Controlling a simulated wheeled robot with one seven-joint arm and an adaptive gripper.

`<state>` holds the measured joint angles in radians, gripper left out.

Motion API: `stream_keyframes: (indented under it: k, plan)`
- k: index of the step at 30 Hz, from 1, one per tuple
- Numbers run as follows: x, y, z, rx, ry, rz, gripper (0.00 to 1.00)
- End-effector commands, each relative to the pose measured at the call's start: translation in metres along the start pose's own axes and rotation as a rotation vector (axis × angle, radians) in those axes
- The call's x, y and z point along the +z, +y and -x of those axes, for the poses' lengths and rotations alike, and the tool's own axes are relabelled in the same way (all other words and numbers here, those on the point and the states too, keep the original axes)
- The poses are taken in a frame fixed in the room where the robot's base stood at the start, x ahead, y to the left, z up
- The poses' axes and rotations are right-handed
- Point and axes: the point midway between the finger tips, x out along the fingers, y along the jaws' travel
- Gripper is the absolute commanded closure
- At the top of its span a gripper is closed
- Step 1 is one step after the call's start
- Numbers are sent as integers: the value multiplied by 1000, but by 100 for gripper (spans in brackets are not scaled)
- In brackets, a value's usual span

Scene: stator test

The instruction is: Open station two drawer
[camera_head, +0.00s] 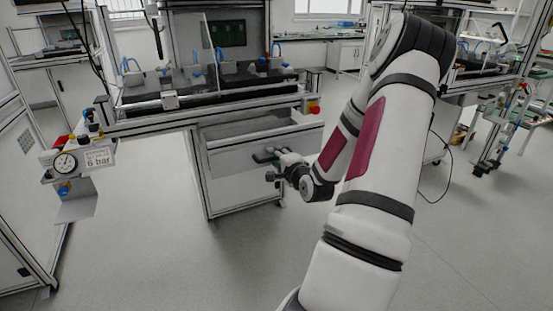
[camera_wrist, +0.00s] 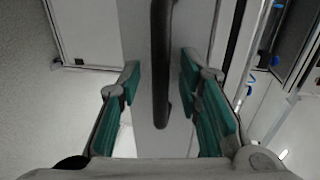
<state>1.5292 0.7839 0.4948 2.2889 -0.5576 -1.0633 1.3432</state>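The station drawer has a light grey front (camera_head: 232,162) in the cabinet under the middle workbench in the head view. A recessed-looking grey area shows above this front, and the drawer appears to stand out from the cabinet; how far I cannot tell. Its dark bar handle (camera_head: 262,156) is partly hidden by my gripper (camera_head: 277,167). In the wrist view the handle (camera_wrist: 160,60) runs down the middle of the grey drawer front (camera_wrist: 137,30). My gripper (camera_wrist: 162,105) is open, its teal-padded fingers on both sides of the handle's lower end, with visible gaps.
The workbench (camera_head: 205,112) above carries several fixtures and a red emergency button (camera_head: 314,109) at its right corner. A pressure gauge (camera_head: 65,163) marked 6 bar stands at left. The grey floor (camera_head: 150,240) before the cabinet is clear.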

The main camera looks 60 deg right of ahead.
Motion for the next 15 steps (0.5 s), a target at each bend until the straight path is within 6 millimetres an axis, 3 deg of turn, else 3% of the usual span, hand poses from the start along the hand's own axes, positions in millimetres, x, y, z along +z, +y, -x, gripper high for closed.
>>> stream_keyframes:
  k: [9,15]
  plan:
    - [-1,1,48,3,3,-1,68]
    - [0,0,68,2,2,-1,68]
